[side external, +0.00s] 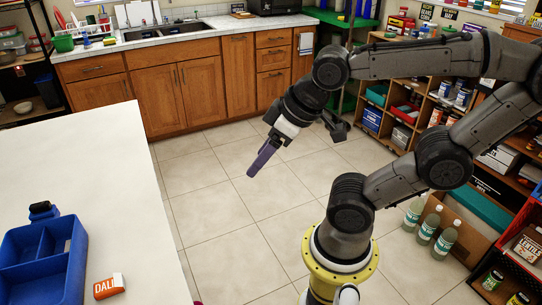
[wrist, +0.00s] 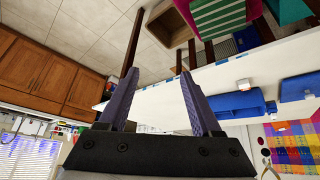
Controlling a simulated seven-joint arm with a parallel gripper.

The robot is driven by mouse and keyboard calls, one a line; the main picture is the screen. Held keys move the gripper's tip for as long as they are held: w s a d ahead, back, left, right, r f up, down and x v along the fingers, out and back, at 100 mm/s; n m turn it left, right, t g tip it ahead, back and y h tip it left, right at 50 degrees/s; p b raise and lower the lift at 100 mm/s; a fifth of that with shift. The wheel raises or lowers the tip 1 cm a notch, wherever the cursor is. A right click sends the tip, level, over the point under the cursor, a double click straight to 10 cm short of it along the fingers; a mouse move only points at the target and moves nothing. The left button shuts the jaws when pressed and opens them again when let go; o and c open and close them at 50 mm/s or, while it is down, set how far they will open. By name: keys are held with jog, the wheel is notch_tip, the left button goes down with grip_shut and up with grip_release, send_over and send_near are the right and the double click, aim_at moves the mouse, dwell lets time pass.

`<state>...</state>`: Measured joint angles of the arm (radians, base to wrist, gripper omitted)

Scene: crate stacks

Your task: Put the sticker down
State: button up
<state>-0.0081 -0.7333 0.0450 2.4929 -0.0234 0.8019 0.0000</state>
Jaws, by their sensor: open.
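My gripper (side external: 262,160) is in the air over the tiled floor, to the right of the white table (side external: 75,155), its purple fingers pointing down and left. In the wrist view my gripper (wrist: 160,77) has its two fingers apart, with nothing visible between them. I cannot pick out a sticker for certain in either view.
A small dark blue item (side external: 43,210) sits at the tray's far edge. Several bottles (side external: 428,228) stand on the floor right of my base, beside loaded shelves. A sink counter (side external: 180,40) runs along the back. The far part of the table is clear.

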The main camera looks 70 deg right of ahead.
jog(key=shift+o, duration=0.5)
jog(key=shift+s+a+r+g, duration=0.15)
jog(key=shift+s+g, duration=0.15)
jog(key=shift+s, duration=0.7)
jog(key=shift+w, duration=0.1)
